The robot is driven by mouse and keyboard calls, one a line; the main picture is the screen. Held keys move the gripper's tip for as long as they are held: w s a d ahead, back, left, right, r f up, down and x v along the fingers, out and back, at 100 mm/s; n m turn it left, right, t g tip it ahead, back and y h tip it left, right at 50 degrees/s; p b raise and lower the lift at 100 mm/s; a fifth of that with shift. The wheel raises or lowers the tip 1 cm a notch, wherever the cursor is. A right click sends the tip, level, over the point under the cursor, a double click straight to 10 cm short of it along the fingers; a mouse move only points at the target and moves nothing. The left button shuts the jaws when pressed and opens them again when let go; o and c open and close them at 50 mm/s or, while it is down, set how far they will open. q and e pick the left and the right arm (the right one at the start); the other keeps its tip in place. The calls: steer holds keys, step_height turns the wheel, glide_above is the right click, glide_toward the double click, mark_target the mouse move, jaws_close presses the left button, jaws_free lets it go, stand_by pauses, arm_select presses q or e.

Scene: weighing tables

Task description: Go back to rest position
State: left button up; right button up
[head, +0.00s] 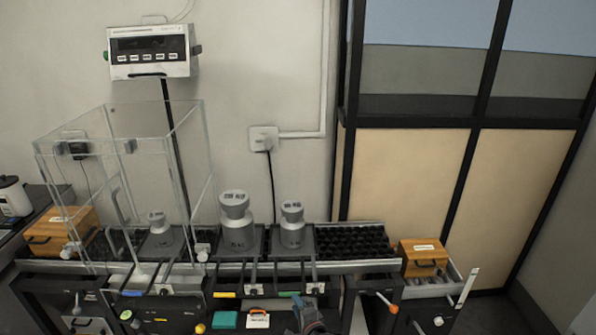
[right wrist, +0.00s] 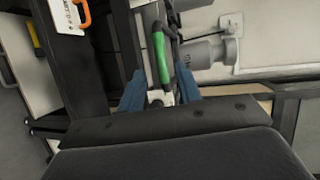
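My right gripper (head: 308,314) shows at the bottom edge of the head view, low in front of the weighing bench, and is partly cut off. In the right wrist view its two blue fingers (right wrist: 160,80) stand apart. A green handle (right wrist: 160,56) shows in the gap beyond them, and I see no object gripped. My left gripper is not in the head view.
Wooden boxes (head: 424,258) sit at both ends. A scale display (head: 150,50) hangs above. Lever handles (head: 387,302) stick out in front.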

steer(key=s+d+f+n+g+h, duration=0.2)
steer(key=s+d+f+n+g, duration=0.15)
steer(key=s+f+n, duration=0.45)
steer(key=s+d+f+n+g+h, duration=0.15)
steer(key=s+f+n+g, duration=0.35)
steer(key=f, duration=0.5)
steer(key=s+d+f+g, duration=0.1)
steer(key=s+d+f, duration=0.3)
steer(key=s, duration=0.7)
steer(key=s+d+f+n+g+h, duration=0.1)
steer(key=s+d+f+g, duration=0.1)
steer(key=s+d+f, duration=0.3)
steer(key=s+d+f+n+g+h, duration=0.1)
steer(key=s+d+f, duration=0.3)
steer(key=s+f, duration=0.5)
steer(key=s, duration=0.7)
steer(key=shift+s+d+f, duration=0.15)
steer(key=shift+s+d, duration=0.15)
steer(key=shift+s+g+h, duration=0.1)
steer(key=shift+g+h, duration=0.15)
steer(key=shift+d, duration=0.1)
